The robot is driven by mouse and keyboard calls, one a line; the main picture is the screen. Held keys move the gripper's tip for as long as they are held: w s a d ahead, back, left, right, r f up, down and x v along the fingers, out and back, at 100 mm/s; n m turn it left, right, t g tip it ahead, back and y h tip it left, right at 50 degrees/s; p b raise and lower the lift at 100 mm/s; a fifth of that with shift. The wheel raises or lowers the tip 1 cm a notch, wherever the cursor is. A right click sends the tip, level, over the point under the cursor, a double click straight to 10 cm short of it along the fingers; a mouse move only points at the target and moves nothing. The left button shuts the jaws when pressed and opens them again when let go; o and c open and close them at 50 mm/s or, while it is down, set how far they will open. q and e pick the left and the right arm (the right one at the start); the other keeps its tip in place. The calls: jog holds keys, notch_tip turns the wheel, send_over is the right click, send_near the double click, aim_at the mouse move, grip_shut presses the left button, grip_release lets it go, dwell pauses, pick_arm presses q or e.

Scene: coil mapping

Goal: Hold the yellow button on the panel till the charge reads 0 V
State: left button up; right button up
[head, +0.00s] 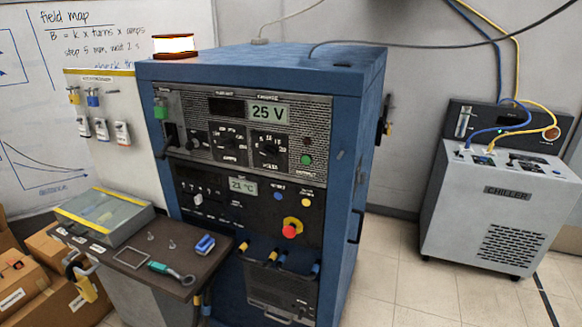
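A small round yellow button (306,202) sits on the black lower panel of the blue cabinet (345,150), near that panel's right edge. Nothing touches it. A blue button (278,196) is to its left, and a red mushroom button on a yellow base (292,228) is just below. The display (267,112) on the upper panel reads 25 V. A lower display (243,186) reads 21 °C. Neither of my grippers is in view.
A brown side shelf (200,262) holds a clear-lidded case (104,216), a green-handled tool (172,272) and a blue block (205,244). Cardboard boxes (20,280) stand at lower left. A grey chiller (495,215) stands right; floor between it and the cabinet is clear.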

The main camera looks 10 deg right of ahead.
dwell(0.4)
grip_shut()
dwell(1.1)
